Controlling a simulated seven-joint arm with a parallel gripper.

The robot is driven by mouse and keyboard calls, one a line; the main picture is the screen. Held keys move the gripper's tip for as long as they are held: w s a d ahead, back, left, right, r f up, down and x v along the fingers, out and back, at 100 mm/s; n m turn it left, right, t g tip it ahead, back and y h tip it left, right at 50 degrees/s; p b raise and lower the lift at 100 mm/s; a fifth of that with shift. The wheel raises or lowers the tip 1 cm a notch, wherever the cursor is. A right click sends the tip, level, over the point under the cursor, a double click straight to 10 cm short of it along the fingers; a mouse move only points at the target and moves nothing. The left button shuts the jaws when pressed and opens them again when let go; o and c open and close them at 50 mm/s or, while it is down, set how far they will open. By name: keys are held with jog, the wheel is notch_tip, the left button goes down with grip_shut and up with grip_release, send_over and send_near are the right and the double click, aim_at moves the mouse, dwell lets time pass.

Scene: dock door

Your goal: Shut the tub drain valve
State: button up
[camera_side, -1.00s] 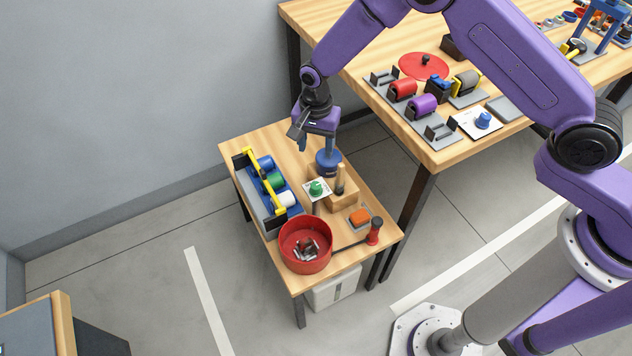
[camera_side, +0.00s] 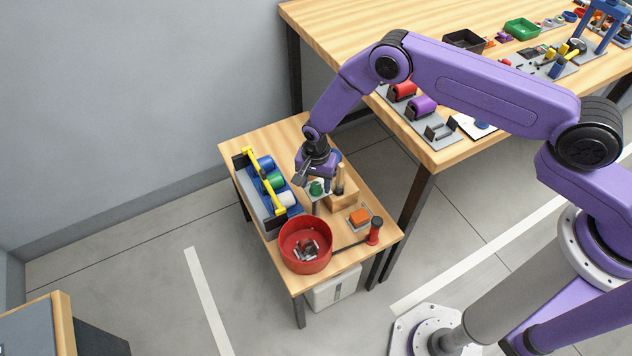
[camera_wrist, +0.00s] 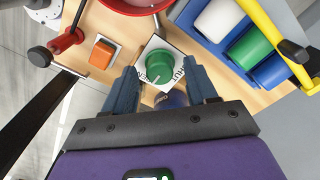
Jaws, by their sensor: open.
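A round green knob (camera_side: 316,187) stands on a small white plate (camera_side: 325,194) beside the red tub (camera_side: 305,246). In the wrist view the green knob (camera_wrist: 160,67) has a pale pointer line, and its white plate carries black lettering, partly hidden. I cannot read all of it. My gripper (camera_side: 302,184) is open, just above and behind the knob in the side view. In the wrist view its two fingertips (camera_wrist: 160,72) point toward the plate, one on each side of the knob, apparently not touching it. The tub holds several small metal pieces.
A rack of blue, green and white rollers (camera_side: 274,180) with a yellow bar stands left. A blue round thing (camera_wrist: 172,99) lies behind the knob.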

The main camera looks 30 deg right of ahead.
jog(key=shift+f, duration=0.25)
jog(key=c, duration=1.1)
jog(key=shift+o, duration=0.2)
